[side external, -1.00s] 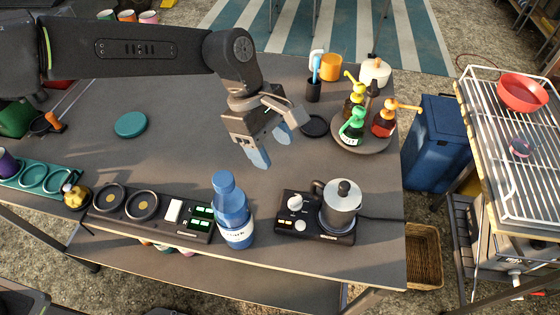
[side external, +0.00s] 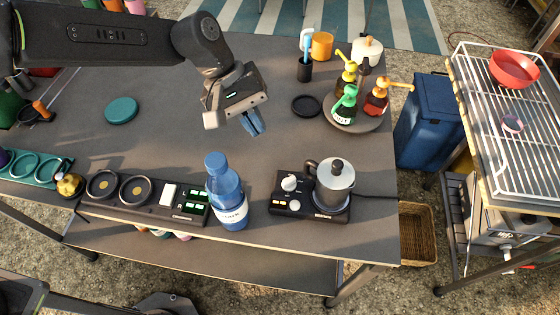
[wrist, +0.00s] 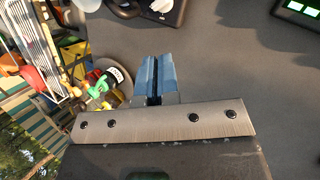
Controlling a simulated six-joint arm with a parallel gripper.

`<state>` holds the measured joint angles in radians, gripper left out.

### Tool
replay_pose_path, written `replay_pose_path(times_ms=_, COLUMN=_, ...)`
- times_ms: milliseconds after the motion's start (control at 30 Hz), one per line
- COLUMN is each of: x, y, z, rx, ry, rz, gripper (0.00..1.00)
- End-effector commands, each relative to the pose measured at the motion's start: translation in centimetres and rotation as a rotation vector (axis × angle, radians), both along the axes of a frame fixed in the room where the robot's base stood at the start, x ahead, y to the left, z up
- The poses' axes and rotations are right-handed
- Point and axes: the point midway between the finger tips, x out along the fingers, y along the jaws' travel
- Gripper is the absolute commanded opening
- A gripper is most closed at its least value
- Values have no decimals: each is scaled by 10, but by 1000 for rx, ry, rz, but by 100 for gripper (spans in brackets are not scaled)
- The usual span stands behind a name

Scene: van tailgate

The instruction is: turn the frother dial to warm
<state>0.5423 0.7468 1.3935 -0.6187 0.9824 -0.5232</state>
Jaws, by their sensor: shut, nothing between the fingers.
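The frother (side external: 310,208) is a black base with a white dial (side external: 290,183) on its left part and a metal jug (side external: 334,184) standing on its right part. Lit orange marks show at its front left; the dial's setting is too small to read. My gripper (side external: 257,133) is above the table, behind and left of the frother, apart from it. Its blue fingers are together with nothing between them. In the wrist view the shut fingers (wrist: 157,78) point toward bare table, and part of the frother base (wrist: 165,8) shows at the top edge.
A blue bottle (side external: 227,195) stands left of the frother, beside a black panel (side external: 150,203) with green lit displays. A round tray (side external: 377,122) of pump bottles is behind right. The table between is clear.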

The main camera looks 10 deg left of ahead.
Motion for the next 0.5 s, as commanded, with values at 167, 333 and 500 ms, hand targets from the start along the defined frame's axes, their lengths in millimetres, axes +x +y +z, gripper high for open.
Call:
replay_pose_path(times_ms=167, x=6, y=10, z=-9, rx=-107, ry=-186, rz=-299, gripper=0)
replay_pose_path(times_ms=333, x=12, y=20, z=-17, rx=-192, ry=-383, rz=-578, gripper=0)
replay_pose_path(times_ms=500, x=18, y=29, z=-24, rx=-251, ry=-571, rz=-821, gripper=0)
